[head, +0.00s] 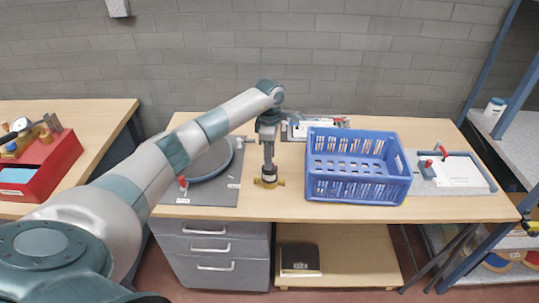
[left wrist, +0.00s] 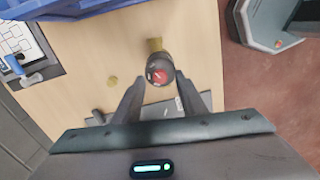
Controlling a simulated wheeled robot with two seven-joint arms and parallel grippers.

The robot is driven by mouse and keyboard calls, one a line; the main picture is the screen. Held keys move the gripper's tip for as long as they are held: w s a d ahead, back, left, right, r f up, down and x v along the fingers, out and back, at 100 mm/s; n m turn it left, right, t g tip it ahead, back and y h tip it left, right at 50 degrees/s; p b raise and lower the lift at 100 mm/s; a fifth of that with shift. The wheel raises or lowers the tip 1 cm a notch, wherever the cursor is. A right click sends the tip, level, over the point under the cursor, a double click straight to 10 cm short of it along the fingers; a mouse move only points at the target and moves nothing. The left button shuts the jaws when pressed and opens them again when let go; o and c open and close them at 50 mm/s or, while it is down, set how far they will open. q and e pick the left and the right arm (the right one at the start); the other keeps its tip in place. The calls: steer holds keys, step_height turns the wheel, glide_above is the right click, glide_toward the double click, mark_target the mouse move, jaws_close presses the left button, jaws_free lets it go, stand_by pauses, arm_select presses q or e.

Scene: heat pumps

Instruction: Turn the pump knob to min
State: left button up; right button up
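The pump (head: 268,172) stands upright on the wooden table, left of the blue crate, with brass fittings at its base. In the left wrist view its round dark knob (left wrist: 159,70) faces the camera and carries a red mark. A brass fitting (left wrist: 154,44) shows behind it. My left gripper (head: 269,149) points down over the pump. In the left wrist view the fingers of my left gripper (left wrist: 160,79) are spread, one on each side of the knob, with what look like small gaps. My right gripper is not in view.
A blue crate (head: 358,185) stands close on the right. A grey mat (head: 226,187) with a round dark plate lies on the left. A board (head: 456,172) with a red-handled clamp lies at far right. Bare table lies in front of the pump.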

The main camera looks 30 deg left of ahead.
arm_select(q)
steer(key=shift+f, duration=0.5)
jaws_close()
